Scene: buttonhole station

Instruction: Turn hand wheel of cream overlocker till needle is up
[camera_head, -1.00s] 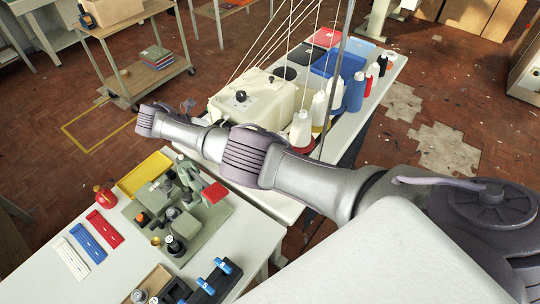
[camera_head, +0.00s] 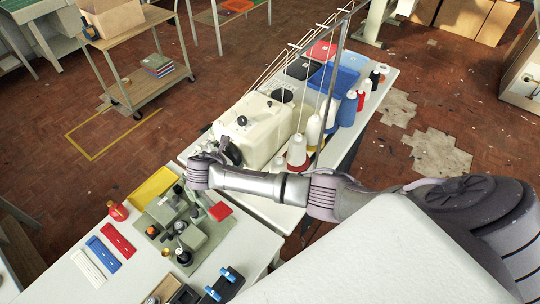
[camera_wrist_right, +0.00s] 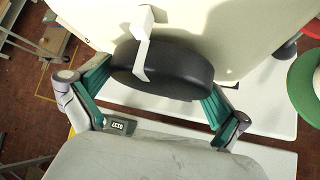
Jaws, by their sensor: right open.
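The cream overlocker (camera_head: 262,128) stands on the white table, with thread cones behind its right side. Its black hand wheel (camera_wrist_right: 165,72) fills the middle of the right wrist view, on the cream body, with a white curved strip (camera_wrist_right: 143,45) across its front. In the head view the wheel (camera_head: 232,152) shows dark at the machine's near left end. My right gripper (camera_wrist_right: 157,82) is open, with its teal fingers on either side of the wheel; I cannot tell if they touch it. In the head view the right gripper (camera_head: 214,157) is partly hidden. The needle is not visible. My left gripper is not in view.
Thread cones (camera_head: 297,150) and a thin metal thread stand (camera_head: 330,85) are close to my right arm. The nearer table holds a grey-green buttonhole machine (camera_head: 180,220) and a yellow tray (camera_head: 152,188), just below the wrist. A trolley (camera_head: 150,82) stands behind.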

